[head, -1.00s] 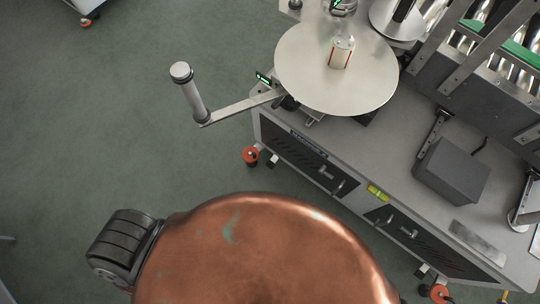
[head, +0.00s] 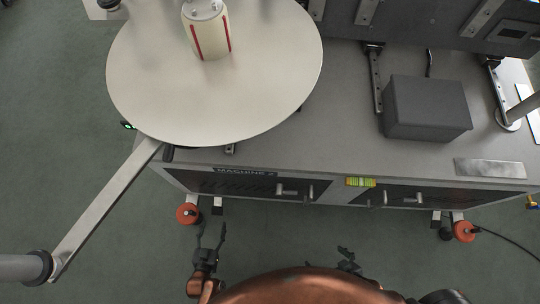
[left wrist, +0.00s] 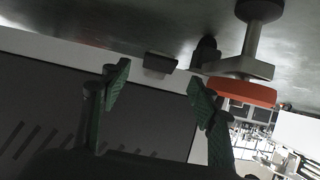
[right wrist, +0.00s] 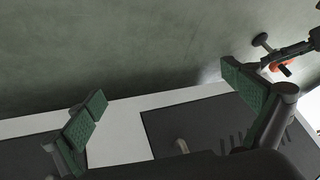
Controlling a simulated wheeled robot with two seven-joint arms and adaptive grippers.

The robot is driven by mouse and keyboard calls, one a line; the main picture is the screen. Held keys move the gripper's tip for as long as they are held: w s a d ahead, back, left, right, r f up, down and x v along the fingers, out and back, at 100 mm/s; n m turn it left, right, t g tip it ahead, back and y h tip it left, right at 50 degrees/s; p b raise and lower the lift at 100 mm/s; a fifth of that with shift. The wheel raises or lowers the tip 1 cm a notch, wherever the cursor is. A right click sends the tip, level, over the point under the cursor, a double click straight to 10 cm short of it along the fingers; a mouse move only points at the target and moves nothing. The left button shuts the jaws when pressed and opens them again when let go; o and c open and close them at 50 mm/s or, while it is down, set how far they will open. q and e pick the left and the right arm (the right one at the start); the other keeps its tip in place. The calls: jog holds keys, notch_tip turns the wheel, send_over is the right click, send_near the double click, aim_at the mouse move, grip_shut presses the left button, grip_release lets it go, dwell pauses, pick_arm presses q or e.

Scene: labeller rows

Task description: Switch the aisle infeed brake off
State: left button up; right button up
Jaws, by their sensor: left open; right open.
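No label in view names the aisle infeed brake. Orange-red castors stand under the machine's front edge, one at the left corner (head: 188,213) and one at the right (head: 464,230). My left gripper (head: 212,234) is open and empty, low in front of the machine, just right of the left castor. The left wrist view shows an orange disc (left wrist: 245,90) beyond its right finger, apart from it, with a grey bracket and dark foot. My right gripper (head: 348,260) is open and empty in front of the machine's middle, partly hidden by my copper body. No brake position is readable.
A round turntable (head: 150,85) bearing a cream bottle (head: 208,40) overhangs the machine's left end. A long bar arm (head: 105,205) juts out at left. A grey box (head: 427,105) sits on the deck. A cable (head: 508,243) lies right. Floor between the castors is mostly clear.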

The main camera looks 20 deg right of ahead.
aim_at(217, 210)
pick_arm(q)
jog(key=b+x, duration=0.1)
jog(key=x, duration=0.1)
jog(key=b+x, duration=0.1)
jog(key=x, duration=0.2)
jog(key=b+x, duration=0.1)
jog(key=x, duration=0.1)
jog(key=shift+w+d+r, duration=0.15)
jog(key=shift+w+r, duration=0.1)
jog(key=shift+w+d+f+t+b, duration=0.1)
jog(key=shift+w+d+t+b, duration=0.15)
jog(key=shift+w+b, duration=0.35)
pick_arm(e)
jog(key=shift+s+d+f+n+t, duration=0.1)
jog(key=shift+d+f+t, duration=0.05)
jog(key=shift+f+t, duration=0.4)
jog(key=shift+s+d+f+n+t, duration=0.1)
jog(key=shift+f+t, duration=0.2)
jog(key=shift+f, duration=0.45)
jog(key=shift+s+d+f+n+t, duration=0.1)
jog(key=shift+d+f+t, duration=0.05)
jog(key=shift+f+t, duration=0.4)
pick_arm(q)
jog(key=shift+c, duration=0.7)
grip_shut()
pick_arm(e)
jog(key=shift+f, duration=0.1)
pick_arm(q)
jog(key=shift+a, duration=0.1)
